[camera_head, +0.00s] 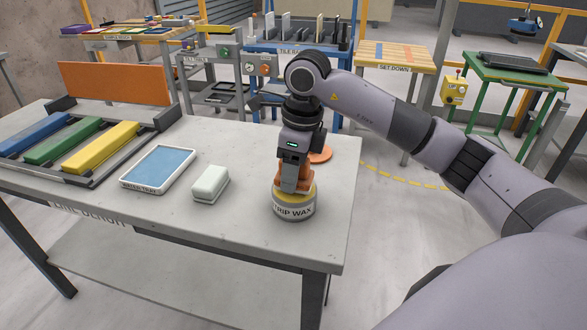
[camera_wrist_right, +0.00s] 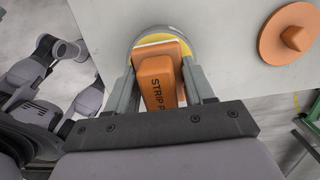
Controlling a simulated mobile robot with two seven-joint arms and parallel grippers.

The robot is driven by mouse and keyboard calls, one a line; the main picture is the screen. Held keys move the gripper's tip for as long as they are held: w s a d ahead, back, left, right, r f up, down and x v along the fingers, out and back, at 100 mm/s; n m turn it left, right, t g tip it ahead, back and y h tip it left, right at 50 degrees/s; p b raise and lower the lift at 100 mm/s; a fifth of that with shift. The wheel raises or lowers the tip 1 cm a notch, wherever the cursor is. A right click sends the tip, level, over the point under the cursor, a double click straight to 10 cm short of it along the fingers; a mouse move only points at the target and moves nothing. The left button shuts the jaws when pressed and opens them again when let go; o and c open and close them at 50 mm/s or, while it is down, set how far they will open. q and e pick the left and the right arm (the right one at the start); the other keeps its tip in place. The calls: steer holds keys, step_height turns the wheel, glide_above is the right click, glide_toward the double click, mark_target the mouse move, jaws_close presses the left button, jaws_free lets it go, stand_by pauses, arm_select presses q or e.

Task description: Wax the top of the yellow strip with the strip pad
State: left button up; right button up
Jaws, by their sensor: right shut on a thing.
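The yellow strip (camera_head: 100,147) lies on the left of the bench, in a dark rack beside a green strip (camera_head: 70,140) and a blue strip (camera_head: 35,133). The strip wax tin (camera_head: 294,211) stands near the bench's right end, open, with yellow wax showing. My right gripper (camera_head: 290,185) points down at the tin, shut on the orange strip pad, which also shows in the right wrist view (camera_wrist_right: 158,82). The pad's lower end is at the tin's mouth; whether it touches the wax is hidden. My left gripper is not in view.
An orange lid (camera_head: 320,155) with a knob lies behind the tin. A blue-topped water tray (camera_head: 158,168) and a pale block (camera_head: 210,184) lie between the tin and the strips. An orange panel (camera_head: 115,83) stands behind the rack. The bench's front right corner is clear.

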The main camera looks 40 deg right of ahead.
steer(key=shift+f+b, duration=0.4)
steer(key=shift+f, duration=0.15)
stand_by(1.3)
steer(key=shift+r, duration=0.1)
steer(key=shift+r+p, duration=2.7)
steer(key=shift+r, duration=0.75)
